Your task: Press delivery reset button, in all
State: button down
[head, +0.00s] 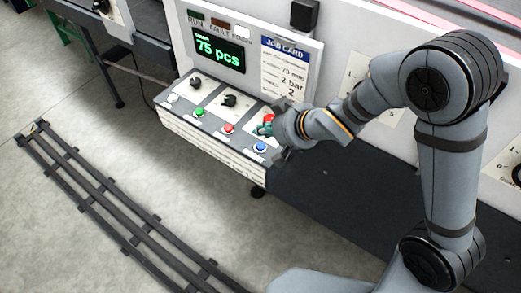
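A sloped control box (208,142) carries a row of small round buttons along its front: a white one (173,98), a green one (198,112), a red one (228,128) and a blue one (260,147). Their labels are too small to read, so I cannot tell which one is marked delivery reset. A larger red button (268,118) sits at the box's right end, partly hidden by my gripper. My gripper (265,129) is over this right end, just behind the blue button. I cannot tell whether it touches the panel. Its fingers are too small to judge.
Two black knobs, the left one (195,83) and the right one (229,100), stand behind the button row. A display (218,50) reads 75 pcs beside a job card (285,70). A dark rail track (110,205) lies on the floor, which is otherwise clear.

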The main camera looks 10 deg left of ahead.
aim_at(262, 147)
jog(key=shift+f+b, duration=1.1)
jog(key=shift+f, duration=0.45)
jog(key=shift+f, duration=0.1)
jog(key=shift+f+b, duration=0.3)
jog(key=shift+b, duration=0.2)
jog(key=shift+f+b, duration=0.5)
jog(key=shift+b, duration=0.05)
dwell(0.7)
dwell(0.3)
jog(key=shift+r+p, duration=0.75)
jog(key=shift+r, duration=0.15)
notch_tip(262, 147, up, 5)
jog(key=p, duration=0.4)
jog(key=shift+r+p, duration=0.1)
jog(key=shift+p, duration=0.2)
